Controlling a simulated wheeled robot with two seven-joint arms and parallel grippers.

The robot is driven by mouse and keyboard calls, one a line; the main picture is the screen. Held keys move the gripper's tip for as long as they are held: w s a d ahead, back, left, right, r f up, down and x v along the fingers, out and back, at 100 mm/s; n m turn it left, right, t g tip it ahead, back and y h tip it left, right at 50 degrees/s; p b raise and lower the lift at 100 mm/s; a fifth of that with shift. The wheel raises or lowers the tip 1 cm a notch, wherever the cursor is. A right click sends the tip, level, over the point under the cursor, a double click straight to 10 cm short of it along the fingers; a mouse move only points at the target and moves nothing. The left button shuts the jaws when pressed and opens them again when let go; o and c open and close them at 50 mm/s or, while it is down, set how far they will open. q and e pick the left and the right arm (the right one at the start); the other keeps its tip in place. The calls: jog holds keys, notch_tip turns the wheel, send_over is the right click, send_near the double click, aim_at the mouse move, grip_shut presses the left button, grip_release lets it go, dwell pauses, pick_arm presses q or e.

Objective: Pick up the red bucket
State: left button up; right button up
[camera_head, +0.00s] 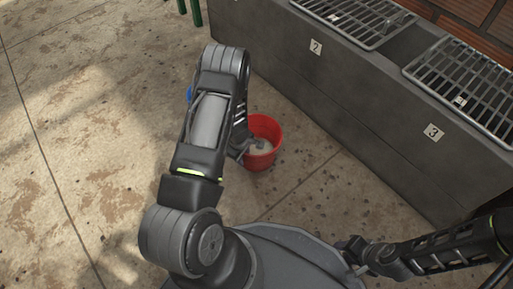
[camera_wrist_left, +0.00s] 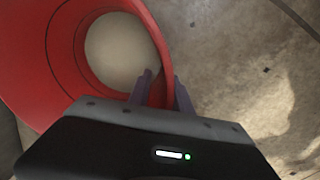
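The red bucket (camera_head: 268,126) stands upright on the floor beside the grey block, with a pale round area inside it. It fills the upper left of the left wrist view (camera_wrist_left: 40,60). My left gripper (camera_wrist_left: 162,80) is at the bucket's rim, one finger on the inside and one on the outside of the wall. A gap shows between the fingers and the wall, so it looks open. In the head view my left arm partly hides that gripper. My right gripper (camera_head: 352,252) is low at the right, away from the bucket; its fingers are too unclear to judge.
A long grey block (camera_head: 380,120) with metal grates (camera_head: 465,85) and number plates 2 and 3 runs along the right. A small blue thing (camera_head: 189,93) shows behind my left arm. Green legs (camera_head: 190,10) stand at the top. The floor at left is clear.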

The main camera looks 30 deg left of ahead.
pick_arm(q)
grip_shut()
dwell(1.2)
